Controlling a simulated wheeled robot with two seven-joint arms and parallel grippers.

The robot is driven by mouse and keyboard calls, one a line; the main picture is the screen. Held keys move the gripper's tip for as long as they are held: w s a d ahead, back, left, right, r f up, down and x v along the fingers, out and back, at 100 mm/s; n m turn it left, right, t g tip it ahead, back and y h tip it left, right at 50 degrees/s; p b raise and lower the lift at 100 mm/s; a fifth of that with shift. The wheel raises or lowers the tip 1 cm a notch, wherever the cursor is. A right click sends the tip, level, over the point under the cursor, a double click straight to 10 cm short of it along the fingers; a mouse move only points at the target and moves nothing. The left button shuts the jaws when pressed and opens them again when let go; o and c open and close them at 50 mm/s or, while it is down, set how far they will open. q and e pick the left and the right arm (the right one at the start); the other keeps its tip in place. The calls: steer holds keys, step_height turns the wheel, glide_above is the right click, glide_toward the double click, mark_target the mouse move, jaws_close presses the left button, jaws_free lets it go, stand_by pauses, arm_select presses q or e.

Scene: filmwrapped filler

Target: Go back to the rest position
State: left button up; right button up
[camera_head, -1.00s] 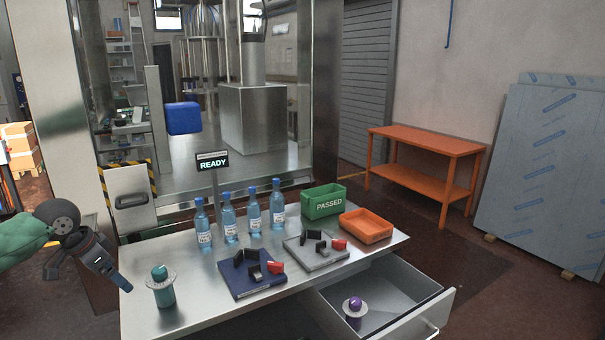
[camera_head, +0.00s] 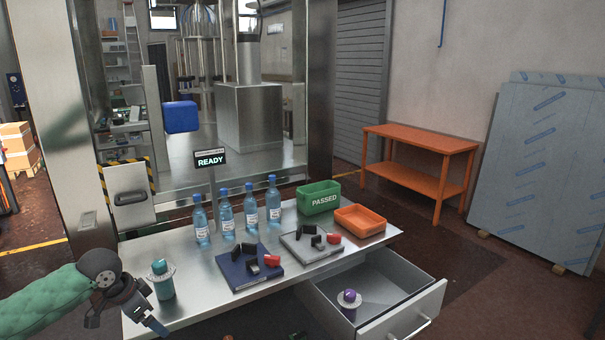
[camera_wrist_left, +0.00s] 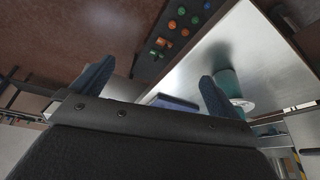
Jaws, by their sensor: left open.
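My left gripper (camera_head: 158,318) is at the table's near left corner, in front of the teal-capped object with a pale collar (camera_head: 161,279). In the left wrist view its two blue fingers (camera_wrist_left: 155,88) are spread wide with nothing between them. The teal object also shows in the left wrist view (camera_wrist_left: 229,86), just beyond the right finger. The green-sleeved left arm comes in from the left edge. My right gripper cannot be made out; only small dark and red bits show at the bottom edge of the head view.
The metal table (camera_head: 190,305) holds several blue-capped bottles (camera_head: 227,217), a blue pad (camera_head: 240,280) and a grey pad (camera_head: 318,250) with small parts, a green PASSED bin (camera_head: 318,197) and an orange tray (camera_head: 360,221). An open drawer (camera_head: 395,295) juts out, holding a purple-topped object (camera_head: 348,304).

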arm_select(q)
steer(key=s+d+f, duration=1.3)
steer(key=d+f, duration=0.2)
steer(key=d, duration=0.1)
steer(key=s+f+n+y, duration=0.1)
steer(key=s+f+n, duration=0.2)
steer(key=s, duration=0.6)
steer(key=s+f+n+y, duration=0.1)
steer(key=s+f+n, duration=0.2)
steer(key=s, duration=0.7)
steer(key=s+d+f+g, duration=0.1)
steer(key=d+f, duration=0.1)
steer(key=f, duration=1.3)
steer(key=s+d+f+g, duration=0.1)
steer(key=s+d+f, duration=0.1)
steer(key=f, duration=1.3)
steer(key=shift+d+f+n, duration=0.3)
steer(key=shift+d, duration=0.1)
steer(key=shift+s, duration=0.15)
arm_select(e)
steer(key=shift+w, duration=0.1)
